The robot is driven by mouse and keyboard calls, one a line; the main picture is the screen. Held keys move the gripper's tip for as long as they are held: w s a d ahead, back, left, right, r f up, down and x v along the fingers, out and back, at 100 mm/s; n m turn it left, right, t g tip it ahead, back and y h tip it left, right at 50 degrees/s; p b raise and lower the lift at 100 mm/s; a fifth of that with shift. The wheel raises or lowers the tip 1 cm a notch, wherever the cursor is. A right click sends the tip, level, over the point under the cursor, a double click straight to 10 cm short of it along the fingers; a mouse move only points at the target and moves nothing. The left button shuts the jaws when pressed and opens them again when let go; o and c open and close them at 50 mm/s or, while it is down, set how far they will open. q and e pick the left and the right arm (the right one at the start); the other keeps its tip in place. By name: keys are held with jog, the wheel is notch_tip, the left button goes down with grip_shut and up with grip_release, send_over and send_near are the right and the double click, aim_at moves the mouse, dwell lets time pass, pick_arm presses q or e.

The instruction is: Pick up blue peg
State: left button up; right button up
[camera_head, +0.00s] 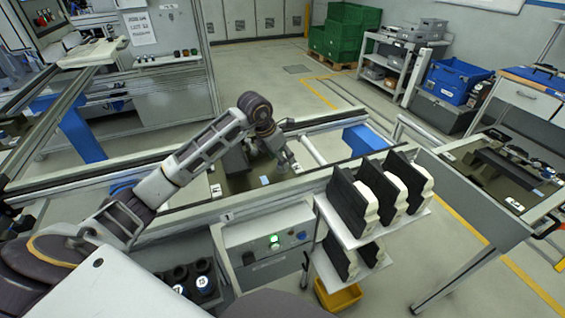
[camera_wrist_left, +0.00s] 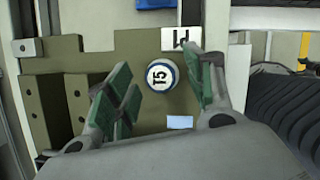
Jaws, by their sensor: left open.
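In the left wrist view the blue peg (camera_wrist_left: 162,75) shows its round white top marked T5 with a blue ring around it. It stands on an olive pallet plate (camera_wrist_left: 140,48). My left gripper (camera_wrist_left: 157,73) is open, with its green-padded fingers on either side of the peg. A gap shows between each finger and the peg. In the head view my left gripper (camera_head: 284,160) reaches down over the pallet on the line. The peg cannot be made out there. My right gripper is not in view.
A white card with a black letter (camera_wrist_left: 181,40) lies beside the peg. In the head view, a rack with black and white parts (camera_head: 383,190) stands right of the gripper. A holder of dark labelled pegs (camera_head: 203,284) is at the bottom. Conveyor rails (camera_head: 190,216) border the pallet.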

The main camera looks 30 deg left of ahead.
pick_arm(q)
jog(key=c, duration=1.1)
jog(key=shift+r, duration=1.1)
notch_tip(320, 180, up, 6)
jog(key=shift+f+b, duration=0.15)
jog(key=shift+b, duration=0.15)
jog(key=shift+r, duration=1.1)
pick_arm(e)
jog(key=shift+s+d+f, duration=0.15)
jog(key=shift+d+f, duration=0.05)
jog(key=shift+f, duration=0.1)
